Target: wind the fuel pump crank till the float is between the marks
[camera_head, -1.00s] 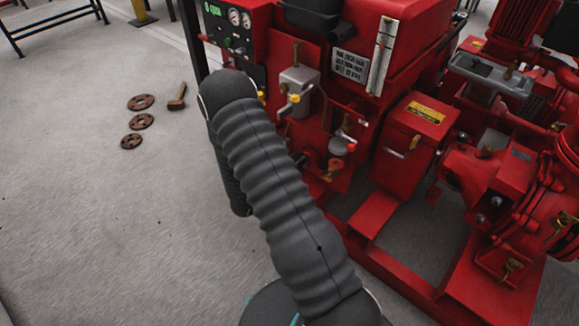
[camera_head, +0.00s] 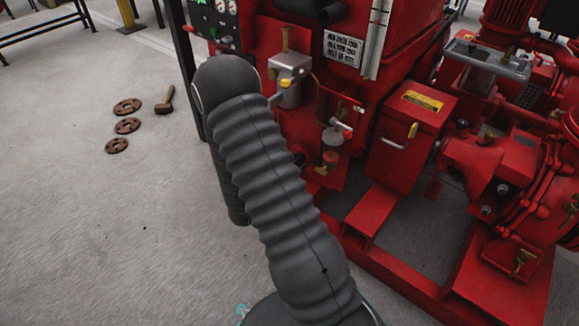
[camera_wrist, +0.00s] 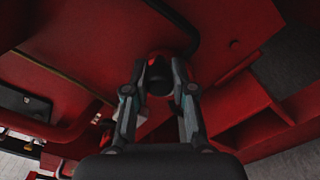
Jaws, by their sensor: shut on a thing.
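In the wrist view, my gripper (camera_wrist: 159,92) has its two fingers on either side of a dark round knob (camera_wrist: 158,84) with a red part behind it, and is shut on it. This looks like the crank's grip; the rest of the crank cannot be made out. In the head view my arm hides the gripper and the crank. A pale upright gauge strip (camera_head: 376,42) with scale marks is on the red tank (camera_head: 413,35). Its top is cut off by the picture's edge, and I cannot make out the float or its place between the marks.
A grey metal box (camera_head: 290,78) with yellow fittings and a small filter-like part (camera_head: 332,140) are on the pumpset's front. A red box (camera_head: 412,125) stands to the right, above the red base frame (camera_head: 375,215). Rusty discs (camera_head: 127,126) and a mallet (camera_head: 166,100) lie on open floor at left.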

